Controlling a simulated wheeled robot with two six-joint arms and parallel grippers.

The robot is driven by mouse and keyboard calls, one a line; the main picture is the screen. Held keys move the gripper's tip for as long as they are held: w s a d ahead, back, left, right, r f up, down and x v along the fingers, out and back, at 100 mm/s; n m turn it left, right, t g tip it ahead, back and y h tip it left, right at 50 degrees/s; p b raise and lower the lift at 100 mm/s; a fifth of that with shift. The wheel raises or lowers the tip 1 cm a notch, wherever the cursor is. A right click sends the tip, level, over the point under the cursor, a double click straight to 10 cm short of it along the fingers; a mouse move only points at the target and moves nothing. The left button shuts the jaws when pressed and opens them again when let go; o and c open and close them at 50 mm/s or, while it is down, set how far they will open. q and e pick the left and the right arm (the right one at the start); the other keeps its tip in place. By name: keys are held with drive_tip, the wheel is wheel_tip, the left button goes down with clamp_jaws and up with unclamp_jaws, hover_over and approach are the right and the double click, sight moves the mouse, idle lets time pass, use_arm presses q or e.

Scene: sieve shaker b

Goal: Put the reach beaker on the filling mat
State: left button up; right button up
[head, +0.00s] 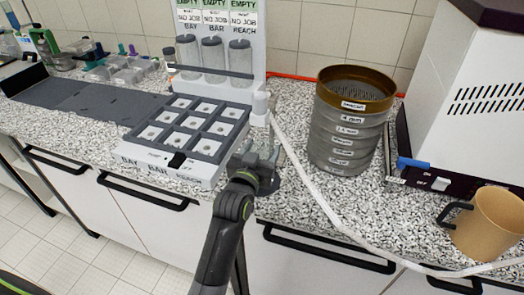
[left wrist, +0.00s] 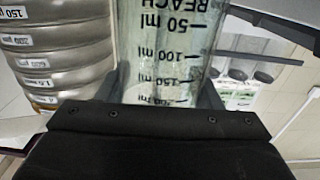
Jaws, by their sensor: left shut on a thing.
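The reach beaker (left wrist: 165,55) is clear, with REACH and black millilitre marks on its wall. It fills the middle of the left wrist view, between the fingers of my left gripper. My left gripper (head: 262,172) is shut on it, over the counter's front part, just right of the compartment tray; the beaker is hard to make out in the head view. A dark grey flat mat (head: 85,98) lies on the left counter; I cannot tell whether it is the filling mat. My right gripper is not in view.
The compartment tray (head: 207,172) stands before a white rack (head: 258,60) with three clear tubes. The sieve stack (head: 346,125) stands right of my gripper and shows in the left wrist view (left wrist: 55,50). A tan mug (head: 492,225) and white machine (head: 460,90) are farther right. A pale strip crosses the counter.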

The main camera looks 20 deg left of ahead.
use_arm(q)
drive_tip(key=shift+f, duration=0.6)
drive_tip(key=o, duration=1)
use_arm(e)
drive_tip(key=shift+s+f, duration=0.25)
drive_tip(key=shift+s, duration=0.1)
